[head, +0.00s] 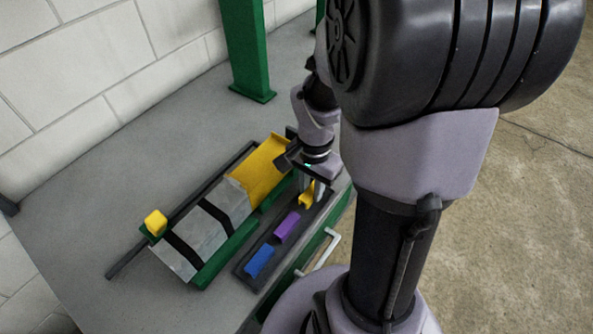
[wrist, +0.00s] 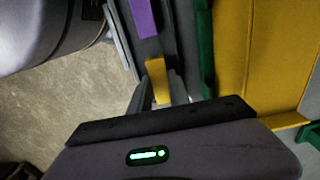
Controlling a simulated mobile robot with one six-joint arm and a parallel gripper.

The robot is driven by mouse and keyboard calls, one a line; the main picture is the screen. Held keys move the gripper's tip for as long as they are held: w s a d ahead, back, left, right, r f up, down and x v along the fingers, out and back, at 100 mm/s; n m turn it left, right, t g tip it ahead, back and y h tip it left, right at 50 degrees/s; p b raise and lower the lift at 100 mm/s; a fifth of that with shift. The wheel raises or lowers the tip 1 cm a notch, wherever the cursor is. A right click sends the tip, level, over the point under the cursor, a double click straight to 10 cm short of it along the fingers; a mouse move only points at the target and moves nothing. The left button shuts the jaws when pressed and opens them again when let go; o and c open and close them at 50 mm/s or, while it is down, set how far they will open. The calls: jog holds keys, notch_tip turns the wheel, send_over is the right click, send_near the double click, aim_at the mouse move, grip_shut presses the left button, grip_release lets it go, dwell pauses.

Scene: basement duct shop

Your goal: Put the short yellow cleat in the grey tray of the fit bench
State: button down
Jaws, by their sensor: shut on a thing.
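A short yellow cleat (head: 306,197) is between the fingers of my gripper (head: 309,186), which is shut on it. In the wrist view the yellow cleat (wrist: 161,85) shows beside a finger, partly hidden by my gripper (wrist: 150,88). The cleat is at the far right end of a long dark grey tray (head: 246,266) on the bench (head: 80,229). I cannot tell whether it touches the tray floor. A purple cleat (head: 287,226) and a blue cleat (head: 259,261) lie in the same tray, nearer its left end.
A green fixture (head: 220,262) beside the tray holds a grey sheet duct (head: 215,210) with black bands and a wide yellow piece (head: 262,168). A yellow block (head: 155,222) sits at its left end. A green post (head: 246,50) stands behind. A pale handle (head: 326,250) is on the bench front.

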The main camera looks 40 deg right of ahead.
aim_at(312, 190)
jog(key=shift+f, duration=0.75)
jog(key=shift+r, duration=0.2)
jog(key=shift+f, duration=0.15)
jog(key=c, duration=1.2)
grip_release()
jog(key=shift+c, duration=0.2)
notch_tip(312, 190, up, 12)
jog(key=p, duration=0.6)
jog(key=s+a+r+n+t+y, duration=0.1)
jog(key=s+a+r+n+t, duration=0.1)
jog(key=a+r+n, duration=0.3)
jog(key=s+a+r+n+t+y, duration=0.1)
jog(key=s+a+r+n+t, duration=0.2)
jog(key=a, duration=1)
notch_tip(312, 190, up, 3)
jog(key=shift+s+a+n+t, duration=0.15)
jog(key=shift+a+n+t, duration=0.2)
jog(key=shift+n, duration=0.65)
